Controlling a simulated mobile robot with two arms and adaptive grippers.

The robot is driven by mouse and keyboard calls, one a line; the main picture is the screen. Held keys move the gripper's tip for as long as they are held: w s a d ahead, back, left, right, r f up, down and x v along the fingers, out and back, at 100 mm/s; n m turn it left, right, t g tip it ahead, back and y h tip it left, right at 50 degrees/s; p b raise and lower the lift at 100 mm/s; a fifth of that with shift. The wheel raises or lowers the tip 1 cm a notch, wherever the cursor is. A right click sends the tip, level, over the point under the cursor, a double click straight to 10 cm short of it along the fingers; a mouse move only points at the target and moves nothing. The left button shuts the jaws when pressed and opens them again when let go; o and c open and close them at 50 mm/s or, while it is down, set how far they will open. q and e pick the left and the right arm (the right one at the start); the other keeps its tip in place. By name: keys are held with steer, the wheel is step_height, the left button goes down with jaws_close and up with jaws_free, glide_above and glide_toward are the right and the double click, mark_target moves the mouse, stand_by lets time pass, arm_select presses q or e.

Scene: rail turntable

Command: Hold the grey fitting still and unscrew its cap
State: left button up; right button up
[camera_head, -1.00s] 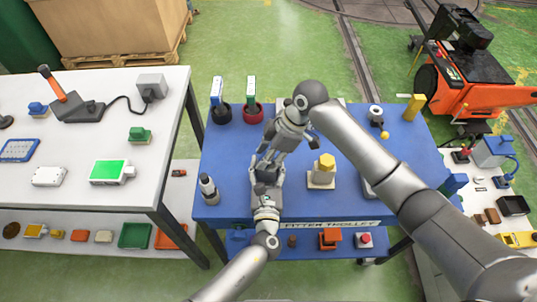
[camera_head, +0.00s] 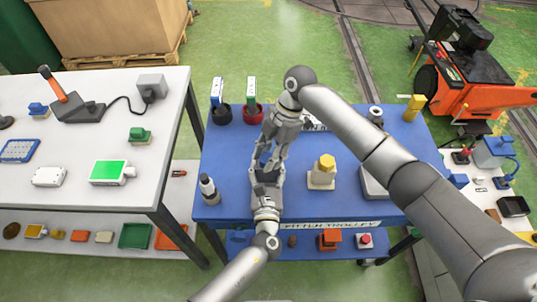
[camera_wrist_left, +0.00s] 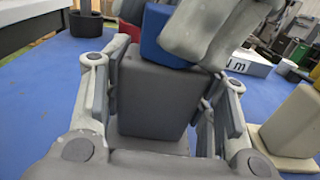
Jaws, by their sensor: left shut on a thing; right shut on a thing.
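The grey fitting (camera_wrist_left: 157,100) is a dark block in the left wrist view, between the fingers of my left gripper (camera_wrist_left: 160,120). My left gripper (camera_head: 266,172), shut on the fitting, is at the middle of the blue trolley top in the head view. A blue cap (camera_wrist_left: 163,38) sits at the top of the fitting. My right gripper (camera_head: 270,152) reaches in from above and behind and is shut on this cap. Its fingers cover part of the cap in the left wrist view. Whether the cap is apart from the fitting cannot be told.
On the blue trolley (camera_head: 225,150) stand a yellow-topped fitting on a cream base (camera_head: 321,174), a grey bottle (camera_head: 209,190), a black cup (camera_head: 221,114) and a red cup (camera_head: 252,116). A white table (camera_head: 80,90) stands at left. My right arm crosses the trolley's right side.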

steer(key=n, duration=0.2)
steer(key=n+g+h, duration=0.1)
steer(key=n, duration=0.1)
steer(key=shift+f+n+h, duration=0.1)
steer(key=shift+n+h, duration=0.2)
arm_select(q)
steer(key=shift+r, duration=0.1)
arm_select(e)
steer(key=shift+n, duration=0.7)
steer(key=shift+r+g, duration=0.3)
steer(key=shift+r, duration=0.1)
steer(key=shift+w+r, duration=0.1)
steer(key=shift+r, duration=0.25)
steer(key=shift+r, duration=0.95)
steer(key=shift+r, duration=2.4)
